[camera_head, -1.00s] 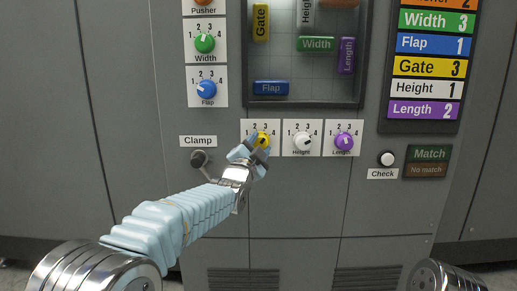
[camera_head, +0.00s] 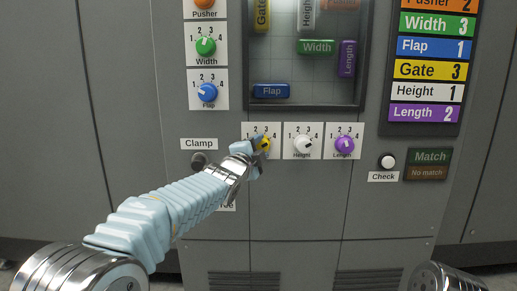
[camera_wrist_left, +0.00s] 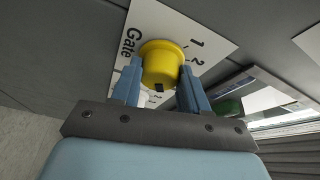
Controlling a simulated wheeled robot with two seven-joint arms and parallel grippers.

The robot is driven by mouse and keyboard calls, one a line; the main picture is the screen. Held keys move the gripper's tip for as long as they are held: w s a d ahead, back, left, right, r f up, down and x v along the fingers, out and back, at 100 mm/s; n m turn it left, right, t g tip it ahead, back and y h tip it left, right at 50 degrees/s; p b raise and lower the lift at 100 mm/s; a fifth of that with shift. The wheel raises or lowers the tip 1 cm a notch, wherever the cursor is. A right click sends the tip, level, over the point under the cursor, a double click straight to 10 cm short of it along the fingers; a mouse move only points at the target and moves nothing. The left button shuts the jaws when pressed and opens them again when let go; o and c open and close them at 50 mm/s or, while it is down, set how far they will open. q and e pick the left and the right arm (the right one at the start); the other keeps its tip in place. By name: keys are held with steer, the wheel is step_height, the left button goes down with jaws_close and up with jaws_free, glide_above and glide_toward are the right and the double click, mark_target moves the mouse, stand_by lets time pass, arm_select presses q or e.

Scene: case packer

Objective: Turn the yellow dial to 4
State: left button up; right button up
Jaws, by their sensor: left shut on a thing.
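The yellow dial (camera_head: 264,143) sits on a white card with numbers, in the lower row of the grey panel, left of the white Height dial. My left gripper (camera_head: 254,149) is at it from the lower left and hides part of the card. In the left wrist view, the yellow dial (camera_wrist_left: 160,62) is between the two blue fingers of my left gripper (camera_wrist_left: 157,84), which is shut on it. Its card reads Gate, with 1 and 2 showing. I cannot tell which number the dial points to. My right gripper is out of view.
The white Height dial (camera_head: 303,145) and purple Length dial (camera_head: 344,145) are close on the right. The Clamp knob (camera_head: 198,160) is just left of my gripper. A check button (camera_head: 388,161) is further right. The yellow sign row (camera_head: 430,70) reads Gate 3.

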arm_select(q)
steer(key=shift+r, duration=0.15)
steer(key=o, duration=1)
steer(key=shift+o, duration=0.2)
steer(key=shift+s+f, duration=0.15)
steer(key=shift+f, duration=0.05)
steer(key=r+b+v, duration=0.1)
steer(key=b+v, duration=0.2)
steer(key=v, duration=1)
steer(key=shift+s+f, duration=0.2)
steer(key=shift+f, duration=0.3)
steer(key=shift+a, duration=0.15)
